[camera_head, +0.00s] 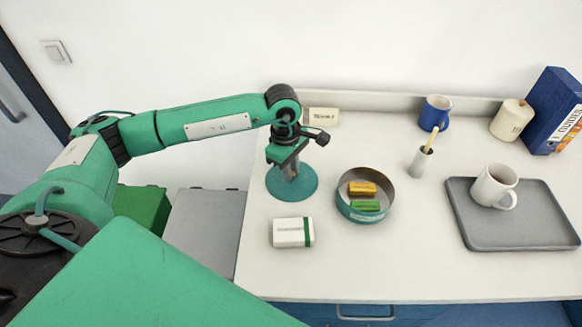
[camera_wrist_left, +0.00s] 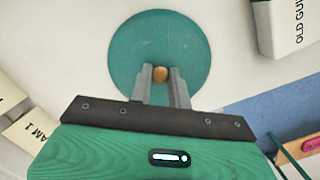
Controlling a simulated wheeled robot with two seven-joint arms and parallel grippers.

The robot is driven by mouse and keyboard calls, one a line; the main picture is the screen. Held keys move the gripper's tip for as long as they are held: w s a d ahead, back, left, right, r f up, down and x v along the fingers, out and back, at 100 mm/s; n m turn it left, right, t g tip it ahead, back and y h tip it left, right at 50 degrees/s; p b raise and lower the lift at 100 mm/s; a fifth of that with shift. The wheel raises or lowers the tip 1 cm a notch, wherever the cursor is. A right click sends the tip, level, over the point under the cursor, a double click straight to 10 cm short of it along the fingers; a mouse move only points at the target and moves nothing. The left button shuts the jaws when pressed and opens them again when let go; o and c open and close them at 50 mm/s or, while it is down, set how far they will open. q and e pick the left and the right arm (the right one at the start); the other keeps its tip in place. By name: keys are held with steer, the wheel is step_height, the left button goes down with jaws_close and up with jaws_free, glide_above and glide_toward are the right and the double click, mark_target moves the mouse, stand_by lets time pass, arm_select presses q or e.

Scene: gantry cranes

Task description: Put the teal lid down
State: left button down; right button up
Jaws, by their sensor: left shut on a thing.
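The teal lid (camera_head: 303,189) is a flat round disc at the left of the white counter. It also shows in the left wrist view (camera_wrist_left: 135,45), with a small tan knob (camera_wrist_left: 160,74) at its middle. My left gripper (camera_head: 290,174) points down over the lid. Its two fingers (camera_wrist_left: 161,80) are shut on the knob. The lid looks level and is at or close above the counter; I cannot tell if it touches. A round teal tin (camera_head: 362,215) stands open just right of the lid, with a yellow block (camera_head: 362,188) and a green block (camera_head: 365,206) inside. My right gripper is not in view.
A white-and-green box (camera_head: 292,232) lies just in front of the lid. A small card (camera_head: 323,117) stands behind. A holder (camera_head: 420,163), blue mug (camera_head: 435,113), canister (camera_head: 511,120), blue binder (camera_head: 556,110), and grey tray (camera_head: 470,225) with a white mug (camera_head: 493,186) are right. The front middle is clear.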

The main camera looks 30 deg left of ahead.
arm_select(q)
steer(key=shift+f, duration=0.15)
steer(key=c, duration=1.3)
jaws_free()
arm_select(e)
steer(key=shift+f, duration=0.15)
arm_select(q)
steer(key=shift+r, duration=0.25)
steer(key=shift+a+r, duration=0.1)
steer(key=shift+r, duration=0.3)
steer(key=r, duration=0.3)
steer(key=a+r+b, duration=0.1)
steer(key=r, duration=0.3)
steer(key=r+b, duration=0.1)
steer(key=r, duration=0.3)
steer(key=shift+w+a, duration=0.1)
steer(key=shift+a, duration=0.05)
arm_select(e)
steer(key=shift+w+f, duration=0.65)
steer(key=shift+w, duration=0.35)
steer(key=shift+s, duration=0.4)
